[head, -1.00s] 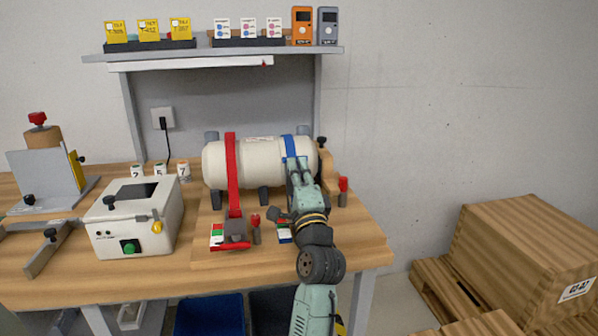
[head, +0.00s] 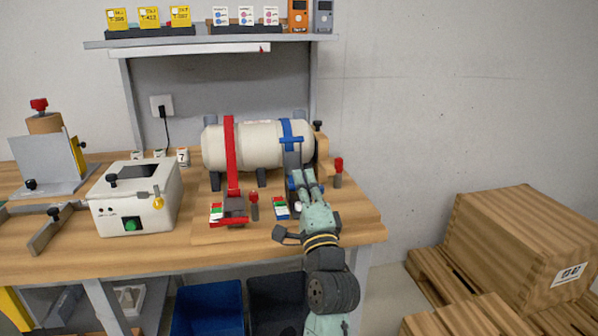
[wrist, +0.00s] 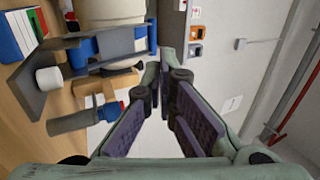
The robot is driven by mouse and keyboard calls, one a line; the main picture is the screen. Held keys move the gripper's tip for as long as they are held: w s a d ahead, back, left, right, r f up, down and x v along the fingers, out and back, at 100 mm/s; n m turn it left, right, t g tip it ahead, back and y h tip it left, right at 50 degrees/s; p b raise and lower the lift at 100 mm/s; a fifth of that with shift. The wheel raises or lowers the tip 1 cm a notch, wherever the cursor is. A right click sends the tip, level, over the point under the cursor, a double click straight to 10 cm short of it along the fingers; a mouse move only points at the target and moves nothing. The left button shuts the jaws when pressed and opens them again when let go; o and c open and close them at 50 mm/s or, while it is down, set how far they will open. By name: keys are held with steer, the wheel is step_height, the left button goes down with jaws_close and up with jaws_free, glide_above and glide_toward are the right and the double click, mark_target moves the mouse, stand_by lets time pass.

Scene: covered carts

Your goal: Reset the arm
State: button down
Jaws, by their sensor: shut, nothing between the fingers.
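My gripper (head: 304,179) is shut and empty, just in front of the right end of a white cylindrical tank (head: 262,146) on the workbench. In the wrist view its fingers (wrist: 160,80) converge with nothing between them. A blue strap (head: 287,129) crosses the tank's right part, with a blue crossbar and a grey lever (head: 292,161) below it. The wrist view shows the grey lever (wrist: 90,55) beside the fingers. Whether they touch cannot be told. A red strap (head: 231,155) crosses the tank's left part down to a red-and-grey buckle (head: 234,211). My fingers partly hide the blue strap's lower fittings.
A white box with a green button (head: 137,200) stands left on the workbench (head: 150,258). A red-topped post (head: 338,172) stands close right of my gripper. A shelf (head: 210,41) hangs above. Wooden crates (head: 520,235) stand at right. Open air lies above the bench's front right.

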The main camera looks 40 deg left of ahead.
steer(key=shift+r+v, duration=0.1)
steer(key=shift+v, duration=0.7)
steer(key=shift+r+v, duration=0.15)
steer(key=shift+v, duration=0.6)
